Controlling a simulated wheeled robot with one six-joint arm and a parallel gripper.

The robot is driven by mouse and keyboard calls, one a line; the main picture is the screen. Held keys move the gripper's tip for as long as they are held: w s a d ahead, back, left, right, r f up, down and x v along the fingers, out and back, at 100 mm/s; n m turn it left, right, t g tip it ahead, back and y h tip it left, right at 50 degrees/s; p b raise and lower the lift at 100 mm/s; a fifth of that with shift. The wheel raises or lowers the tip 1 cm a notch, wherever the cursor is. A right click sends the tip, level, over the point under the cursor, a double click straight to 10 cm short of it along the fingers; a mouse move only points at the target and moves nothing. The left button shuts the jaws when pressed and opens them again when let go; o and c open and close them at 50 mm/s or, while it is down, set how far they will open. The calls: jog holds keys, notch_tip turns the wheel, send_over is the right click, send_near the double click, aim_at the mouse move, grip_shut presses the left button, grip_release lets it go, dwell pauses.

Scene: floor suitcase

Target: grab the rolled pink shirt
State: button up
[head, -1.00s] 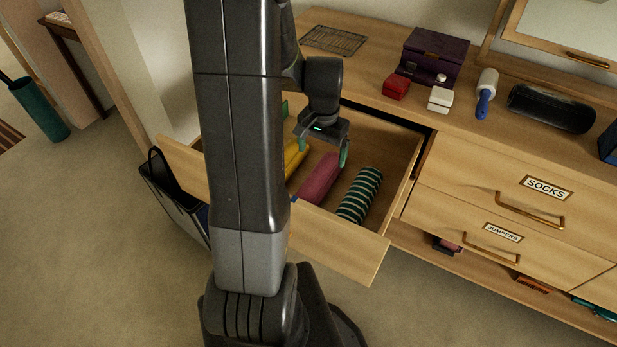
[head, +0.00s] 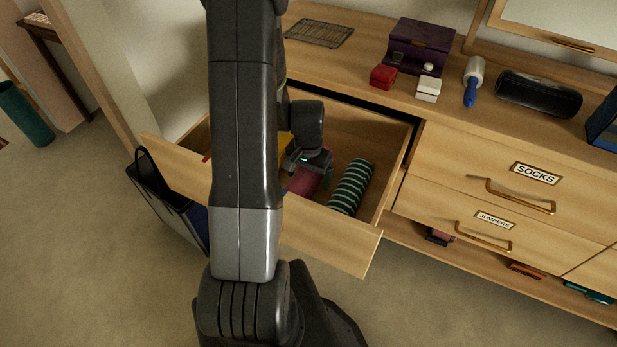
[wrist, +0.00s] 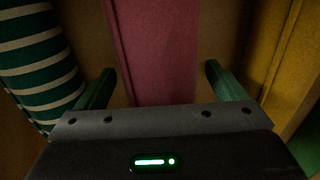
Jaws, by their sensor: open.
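The rolled pink shirt (head: 305,181) lies in the open drawer, between a yellow roll and a green-and-white striped roll. My gripper (head: 308,172) is down in the drawer over the pink shirt and hides part of it in the head view. In the wrist view the pink shirt (wrist: 155,50) runs up the middle of the picture. The two green fingers of my gripper (wrist: 160,88) are open, one on each side of the shirt, with a gap at each side. The jaws hold nothing.
The striped roll (head: 351,187) lies close on the right; in the wrist view it is at the left (wrist: 30,60). The yellow roll (head: 285,148) is on the other side. The drawer's front panel (head: 330,243) and walls enclose the rolls. A black bag (head: 165,205) stands by the drawer.

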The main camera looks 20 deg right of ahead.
jog(key=shift+f, duration=0.15)
jog(key=c, duration=1.1)
